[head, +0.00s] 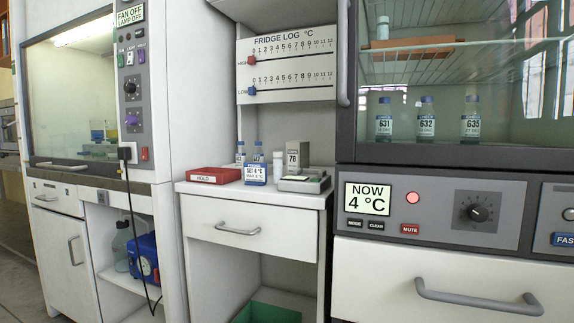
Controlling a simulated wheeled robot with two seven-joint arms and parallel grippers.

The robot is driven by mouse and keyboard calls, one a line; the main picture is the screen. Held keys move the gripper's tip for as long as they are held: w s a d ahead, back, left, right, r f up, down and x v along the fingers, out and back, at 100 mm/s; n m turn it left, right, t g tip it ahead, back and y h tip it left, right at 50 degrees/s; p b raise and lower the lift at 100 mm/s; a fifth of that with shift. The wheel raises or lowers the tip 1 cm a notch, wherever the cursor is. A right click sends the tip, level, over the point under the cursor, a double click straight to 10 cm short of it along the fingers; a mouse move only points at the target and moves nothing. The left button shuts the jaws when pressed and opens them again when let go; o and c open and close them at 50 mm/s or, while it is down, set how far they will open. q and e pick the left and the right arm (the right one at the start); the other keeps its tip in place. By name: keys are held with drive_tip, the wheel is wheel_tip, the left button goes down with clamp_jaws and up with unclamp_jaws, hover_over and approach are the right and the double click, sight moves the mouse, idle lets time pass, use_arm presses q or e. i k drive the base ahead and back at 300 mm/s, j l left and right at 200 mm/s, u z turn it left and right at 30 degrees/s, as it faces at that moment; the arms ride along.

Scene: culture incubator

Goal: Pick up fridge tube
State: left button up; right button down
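Behind the glass of the cabinet at the right stand three blue-capped tubes, labelled 631 (384,120), 632 (426,118) and 635 (471,118). Another tube (382,27) stands on the upper wire shelf by an orange-brown tray (412,47). On the white counter (215,186), blue-capped bottles (258,155) stand behind a "SET 4 °C" block (256,174). I cannot tell which of these is the fridge tube. Neither of my grippers shows in the head view.
A red "HOLD" box (214,175), a grey device (304,182) and a block marked 78 (295,155) share the counter. The cabinet panel (367,198) reads "NOW 4 °C". A fume hood (75,100) stands left, with a black cord (130,220) hanging down.

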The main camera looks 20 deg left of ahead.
sight(277, 160)
drive_tip(key=i+j+z, duration=0.15)
drive_tip(key=j+z, duration=0.3)
drive_tip(key=j, duration=0.7)
drive_tip(key=k+j+z, duration=0.1)
drive_tip(key=j+z, duration=0.3)
drive_tip(key=j, duration=0.7)
